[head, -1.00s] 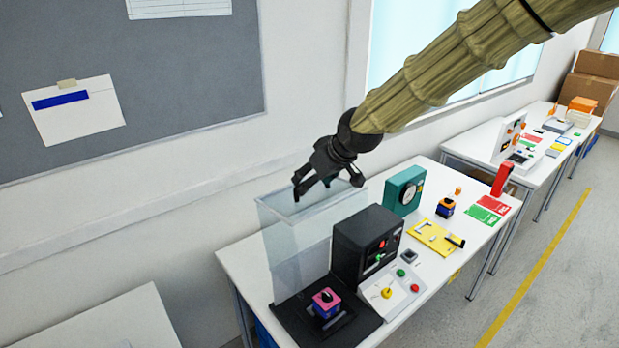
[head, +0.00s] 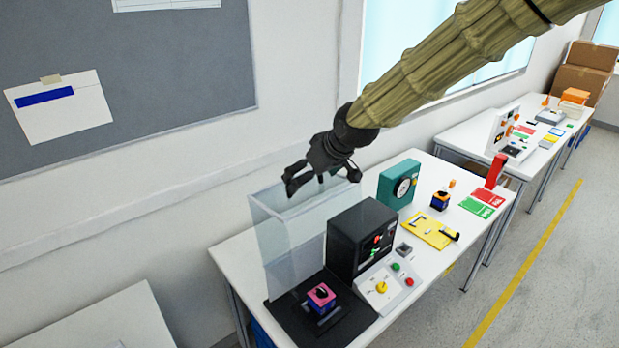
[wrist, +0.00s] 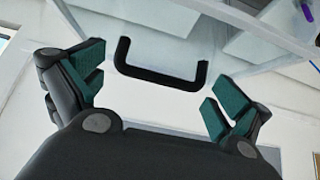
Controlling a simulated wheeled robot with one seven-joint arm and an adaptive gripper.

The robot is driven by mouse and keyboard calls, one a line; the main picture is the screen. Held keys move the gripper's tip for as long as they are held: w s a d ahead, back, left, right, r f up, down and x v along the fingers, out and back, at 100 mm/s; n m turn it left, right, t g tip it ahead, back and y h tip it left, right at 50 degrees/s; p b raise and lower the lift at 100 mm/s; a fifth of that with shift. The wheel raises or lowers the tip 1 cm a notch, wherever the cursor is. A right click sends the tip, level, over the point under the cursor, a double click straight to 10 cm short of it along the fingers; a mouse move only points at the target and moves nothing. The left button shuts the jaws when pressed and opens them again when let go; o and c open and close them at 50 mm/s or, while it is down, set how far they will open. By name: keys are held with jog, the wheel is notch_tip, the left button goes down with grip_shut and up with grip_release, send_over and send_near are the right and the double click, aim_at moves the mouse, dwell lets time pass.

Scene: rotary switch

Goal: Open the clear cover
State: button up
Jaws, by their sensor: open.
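The clear cover (head: 277,243) stands raised, nearly upright, at the back of a black base plate (head: 350,325), left of the black control box. A pink and blue block with a black rotary knob (head: 321,296) sits uncovered on that plate. My gripper (head: 322,180) is just above the cover's top edge, fingers open. In the wrist view a black U-shaped handle (wrist: 160,78) lies ahead of and between the open green-padded fingers (wrist: 157,88), with nothing gripped. I cannot tell from these views whether a finger touches the cover.
The black control box (head: 350,235) stands right beside the cover. A sloped panel with coloured buttons (head: 390,285), a teal gauge box (head: 398,184) and a yellow plate (head: 428,231) fill the bench to the right. The wall is close behind.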

jog(key=v, duration=1)
jog(key=shift+s+d, duration=0.2)
jog(key=shift+d, duration=0.05)
jog(key=shift+r, duration=0.1)
